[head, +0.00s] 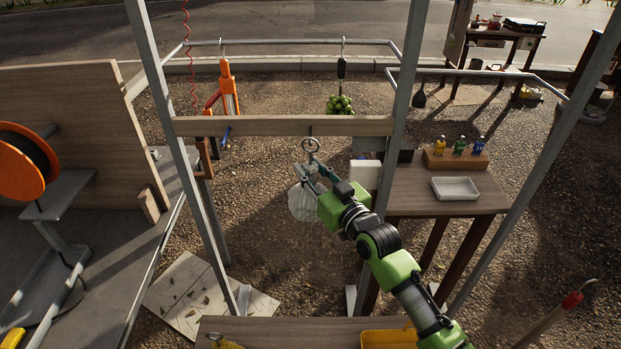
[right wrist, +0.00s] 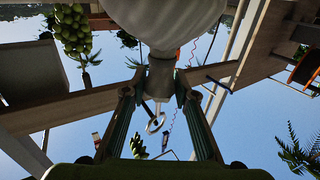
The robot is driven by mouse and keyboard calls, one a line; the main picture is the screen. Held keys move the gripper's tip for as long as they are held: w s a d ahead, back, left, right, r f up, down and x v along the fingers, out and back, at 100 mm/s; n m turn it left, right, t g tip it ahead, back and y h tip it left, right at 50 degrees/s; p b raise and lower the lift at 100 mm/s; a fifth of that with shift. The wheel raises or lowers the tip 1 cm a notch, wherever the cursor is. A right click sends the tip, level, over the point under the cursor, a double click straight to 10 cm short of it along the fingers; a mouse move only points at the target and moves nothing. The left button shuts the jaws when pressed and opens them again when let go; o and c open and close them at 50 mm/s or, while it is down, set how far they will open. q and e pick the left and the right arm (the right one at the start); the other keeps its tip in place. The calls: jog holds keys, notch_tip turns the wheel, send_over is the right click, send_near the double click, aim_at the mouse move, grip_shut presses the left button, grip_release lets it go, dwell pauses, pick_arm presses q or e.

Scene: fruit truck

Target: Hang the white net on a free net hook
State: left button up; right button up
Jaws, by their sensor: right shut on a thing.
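The white net (head: 302,204) hangs as a pale, rounded bundle below the wooden beam (head: 260,126). My right gripper (head: 309,172) is shut on the net's narrow neck, just under a metal ring (head: 311,145). The right wrist view shows the net (right wrist: 165,18) at the top, the gripper's fingers (right wrist: 160,88) on either side of its neck, and the ring (right wrist: 155,123) beyond them. A small hook (head: 311,130) is on the beam, directly above the ring in the head view. I cannot tell whether the ring is on the hook. My left gripper is out of view.
An orange tool (head: 228,88) and a bunch of green fruit (head: 340,104) hang from the rail behind. A side table (head: 440,195) with bottles (head: 459,145) and a white tray (head: 455,188) stands right. Grey posts (head: 400,100) flank the beam.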

jog(key=shift+w+b, duration=1.25)
jog(key=shift+w, duration=0.25)
jog(key=shift+w+f+b, duration=0.3)
jog(key=shift+w+b, duration=0.25)
jog(key=shift+b, duration=0.1)
jog(key=o, duration=1.1)
jog(key=shift+o, duration=0.2)
jog(key=shift+f, duration=0.1)
